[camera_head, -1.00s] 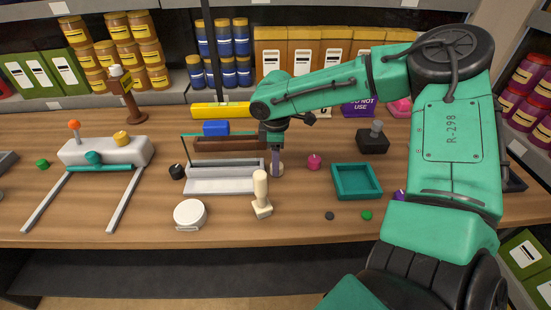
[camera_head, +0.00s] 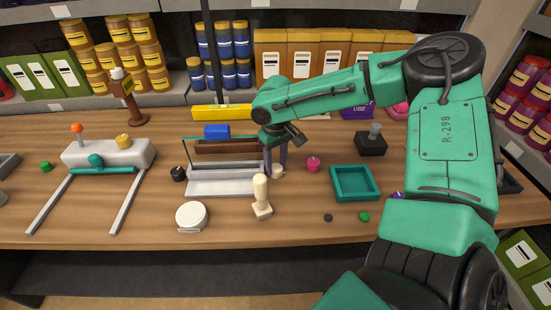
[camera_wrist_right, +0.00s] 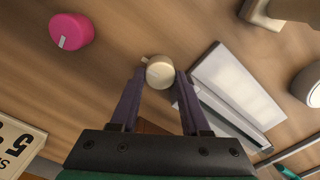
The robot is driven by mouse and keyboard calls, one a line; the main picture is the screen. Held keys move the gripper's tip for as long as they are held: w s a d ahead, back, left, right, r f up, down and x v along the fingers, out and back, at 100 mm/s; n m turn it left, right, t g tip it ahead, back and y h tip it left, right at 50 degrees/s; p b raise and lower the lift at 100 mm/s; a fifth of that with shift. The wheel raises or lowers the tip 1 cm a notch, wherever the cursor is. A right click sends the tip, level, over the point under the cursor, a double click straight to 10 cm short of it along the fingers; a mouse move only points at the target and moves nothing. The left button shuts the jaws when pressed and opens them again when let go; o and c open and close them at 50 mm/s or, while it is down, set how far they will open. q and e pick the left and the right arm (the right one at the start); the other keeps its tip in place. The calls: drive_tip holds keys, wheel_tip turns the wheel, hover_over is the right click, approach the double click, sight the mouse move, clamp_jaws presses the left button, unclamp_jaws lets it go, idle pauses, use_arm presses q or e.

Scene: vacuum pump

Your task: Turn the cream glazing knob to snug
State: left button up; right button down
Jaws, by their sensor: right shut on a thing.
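The cream glazing knob (camera_head: 278,171) is a small round knob at the right end of the white-and-grey framed tray (camera_head: 230,183). In the right wrist view the knob (camera_wrist_right: 160,73) shows a pale round top with a small marker at its upper left. My right gripper (camera_head: 275,160) points down from above, its two dark purple fingers on either side of the knob. The right wrist view shows the fingertips (camera_wrist_right: 160,80) closed against the knob's sides. My left gripper is not in view.
A magenta knob (camera_head: 313,164) stands just right of the gripper. A cream upright handle (camera_head: 261,195) is in front, and a black knob (camera_head: 178,173) is left of the tray. A teal tray (camera_head: 354,196) lies to the right. The table's front strip is mostly clear.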

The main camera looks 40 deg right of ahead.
drive_tip(key=m, duration=0.6)
drive_tip(key=shift+d, duration=0.1)
drive_tip(key=m, duration=0.7)
drive_tip(key=shift+r+b, duration=0.1)
drive_tip(key=shift+b, duration=0.2)
drive_tip(key=shift+c, duration=1.9)
unclamp_jaws()
drive_tip(key=shift+s, duration=0.15)
